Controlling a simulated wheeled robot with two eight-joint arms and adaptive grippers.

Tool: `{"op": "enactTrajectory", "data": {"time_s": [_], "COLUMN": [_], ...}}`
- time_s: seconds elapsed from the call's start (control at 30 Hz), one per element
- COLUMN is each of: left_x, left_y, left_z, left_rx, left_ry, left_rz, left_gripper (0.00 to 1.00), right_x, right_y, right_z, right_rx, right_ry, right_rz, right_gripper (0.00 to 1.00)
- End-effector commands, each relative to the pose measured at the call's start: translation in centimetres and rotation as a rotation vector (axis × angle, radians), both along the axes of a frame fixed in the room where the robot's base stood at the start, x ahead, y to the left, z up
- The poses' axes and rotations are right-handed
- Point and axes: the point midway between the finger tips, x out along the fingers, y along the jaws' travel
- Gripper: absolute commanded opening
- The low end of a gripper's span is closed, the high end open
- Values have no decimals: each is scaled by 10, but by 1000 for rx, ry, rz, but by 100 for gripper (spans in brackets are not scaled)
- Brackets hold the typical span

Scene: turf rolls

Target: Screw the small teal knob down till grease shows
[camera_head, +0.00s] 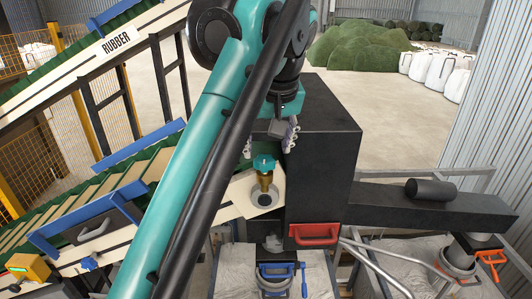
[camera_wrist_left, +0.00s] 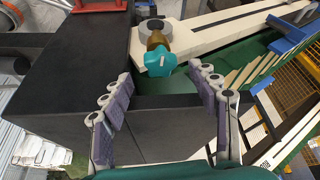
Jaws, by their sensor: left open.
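The small teal knob (camera_head: 264,163) sits on top of an upright brass body (camera_head: 264,182), which stands in a grey round collar on a cream plate. In the left wrist view the teal knob (camera_wrist_left: 160,63) shows beyond the fingertips, with the brass part (camera_wrist_left: 155,40) behind it. My left gripper (camera_head: 269,145) is open and empty, just above the knob in the head view. In the left wrist view its two fingers (camera_wrist_left: 161,82) are spread wide, with the knob between their lines but apart from both. My right gripper is not in view.
A large black box (camera_head: 323,150) stands close beside the knob on the right. A red handle (camera_head: 314,234) is at its foot, and a black beam (camera_head: 430,205) extends right with a dark roller (camera_head: 431,189) on it. A green conveyor (camera_head: 75,205) lies left.

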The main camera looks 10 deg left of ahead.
Motion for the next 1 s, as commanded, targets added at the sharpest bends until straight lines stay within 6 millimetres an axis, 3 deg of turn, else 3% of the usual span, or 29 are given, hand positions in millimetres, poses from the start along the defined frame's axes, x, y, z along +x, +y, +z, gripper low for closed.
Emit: {"op": "enactTrajectory", "data": {"time_s": [0.3,0.63,0.8,0.83,1.0], "left_x": [13,14,14,14,14], "left_y": [6,7,7,7,7], "left_z": [-35,-38,-38,-38,-38], "left_rx": [0,0,0,0,0], "left_ry": [0,0,0,0,0], "left_rz": [0,0,0,0,-2], "left_gripper": [60,60,16,10,10], "right_x": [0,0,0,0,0], "right_y": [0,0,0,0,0], "right_z": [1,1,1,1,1], "right_rx": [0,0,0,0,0], "right_ry": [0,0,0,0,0], "right_rz": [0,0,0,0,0], "right_gripper": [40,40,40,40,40]}}
